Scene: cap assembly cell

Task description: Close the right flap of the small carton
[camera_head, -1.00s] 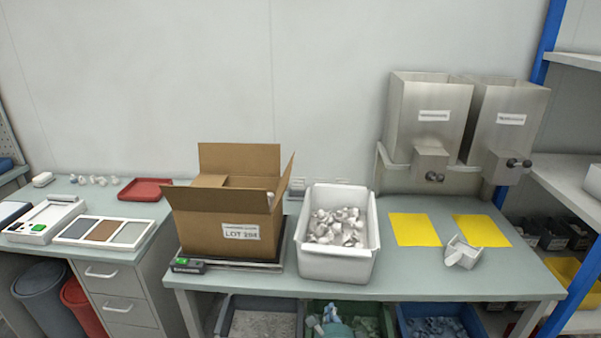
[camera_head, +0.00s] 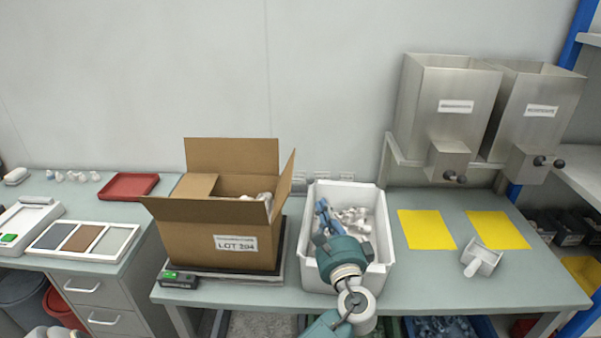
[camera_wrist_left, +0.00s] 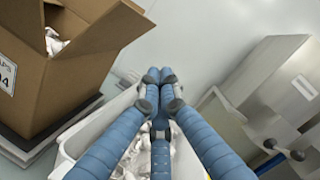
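The small brown carton (camera_head: 195,245) with a LOT label stands on a dark scale; white parts show inside. Its right flap (camera_head: 284,184) stands up, tilted slightly outward. The back flap (camera_head: 232,155) is upright, the front flap (camera_head: 205,209) sticks out towards me, and the left flap (camera_head: 197,186) appears folded inward. My left gripper (camera_head: 321,212) is over the white bin, to the right of the carton and apart from it. In the left wrist view its blue fingers (camera_wrist_left: 160,75) meet at the tips with nothing between them; the carton (camera_wrist_left: 42,85) is at left. My right gripper is out of view.
The white bin (camera_head: 312,271) of white parts stands close right of the carton. Yellow mats (camera_head: 426,229), a white scoop-like piece (camera_head: 481,259) and metal hoppers (camera_head: 453,105) are further right. A red tray (camera_head: 128,187) lies at left. Bare table (camera_head: 430,285) shows at front right.

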